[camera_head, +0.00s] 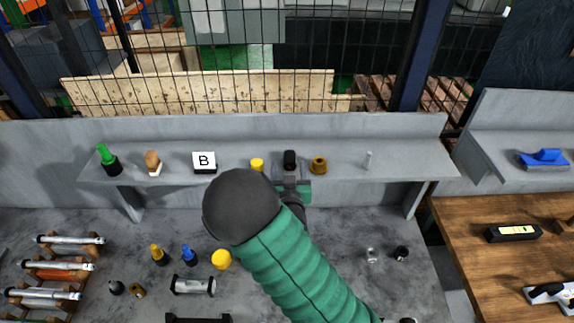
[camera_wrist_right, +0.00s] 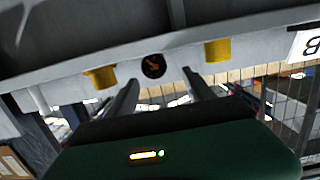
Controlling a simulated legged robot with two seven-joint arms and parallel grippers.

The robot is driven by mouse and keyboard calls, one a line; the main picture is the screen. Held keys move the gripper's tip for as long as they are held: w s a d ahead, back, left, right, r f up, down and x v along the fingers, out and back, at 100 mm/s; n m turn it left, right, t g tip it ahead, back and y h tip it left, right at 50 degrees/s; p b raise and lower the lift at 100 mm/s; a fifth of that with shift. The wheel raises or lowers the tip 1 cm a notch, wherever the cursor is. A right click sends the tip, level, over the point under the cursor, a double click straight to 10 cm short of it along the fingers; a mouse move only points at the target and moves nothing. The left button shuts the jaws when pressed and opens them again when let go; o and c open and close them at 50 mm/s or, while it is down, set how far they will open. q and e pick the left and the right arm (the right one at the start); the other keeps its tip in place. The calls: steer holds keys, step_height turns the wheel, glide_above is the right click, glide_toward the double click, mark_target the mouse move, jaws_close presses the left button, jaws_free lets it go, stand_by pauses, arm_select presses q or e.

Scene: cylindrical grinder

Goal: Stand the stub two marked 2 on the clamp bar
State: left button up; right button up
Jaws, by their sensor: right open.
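My right gripper (camera_head: 291,184) is open at the front of the grey shelf, beneath my green arm sleeve. In the right wrist view its two fingers (camera_wrist_right: 160,77) point toward a round black end with an orange mark (camera_wrist_right: 153,66), which lies between and beyond the fingertips. In the head view this is a small dark stub (camera_head: 290,158) on the shelf. I cannot read its mark as a 2. A dark bar (camera_head: 198,318) lies at the bottom edge; I cannot tell whether it is the clamp bar. My left gripper is out of view.
On the shelf (camera_head: 410,167), a yellow piece (camera_head: 257,164) and a brass ring-like piece (camera_head: 319,165) flank the stub closely. A white B block (camera_head: 204,161) and a green-topped bottle (camera_head: 108,160) stand further left. Several small parts lie on the bench below.

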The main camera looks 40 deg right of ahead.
mark_target(290, 165)
steer(key=x, duration=0.5)
steer(key=shift+s+d+f, duration=0.25)
steer(key=shift+d+f, duration=0.15)
steer(key=shift+d, duration=0.2)
steer(key=shift+s+a+r, duration=0.1)
steer(key=shift+a+r, duration=0.1)
steer(key=shift+a, duration=0.3)
steer(key=c, duration=0.4)
steer(key=shift+a+r, duration=0.1)
steer(key=shift+a, duration=0.25)
steer(key=c, duration=0.5)
jaws_close()
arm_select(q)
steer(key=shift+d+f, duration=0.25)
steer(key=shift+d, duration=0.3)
arm_select(e)
steer(key=shift+d, duration=0.35)
steer(key=shift+a+f, duration=0.1)
steer(key=shift+f, duration=0.2)
